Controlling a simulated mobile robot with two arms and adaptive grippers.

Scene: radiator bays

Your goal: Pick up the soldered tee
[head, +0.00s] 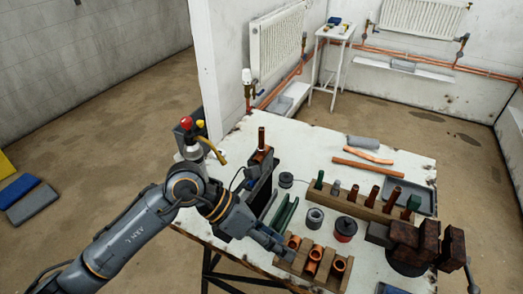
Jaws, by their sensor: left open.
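My left arm reaches in from the left over the white worktable (320,147). My left gripper (281,249) is open at the table's near side, beside the left end of a wooden block (283,265). Several copper fittings sit in this block, among them a left one (294,242), a middle one (315,254) and a right one (340,265). I cannot tell which of them is the soldered tee. The fingertips are small and partly lost against the block, and I see nothing held between them. My right gripper is not in view.
A wooden rack (364,207) with upright pieces stands behind the block. A rusty vise (415,240) is at the right. A grey roll (315,218) and a red-and-black tin (345,229) stand between. A torch with a red knob (187,121) is at the left.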

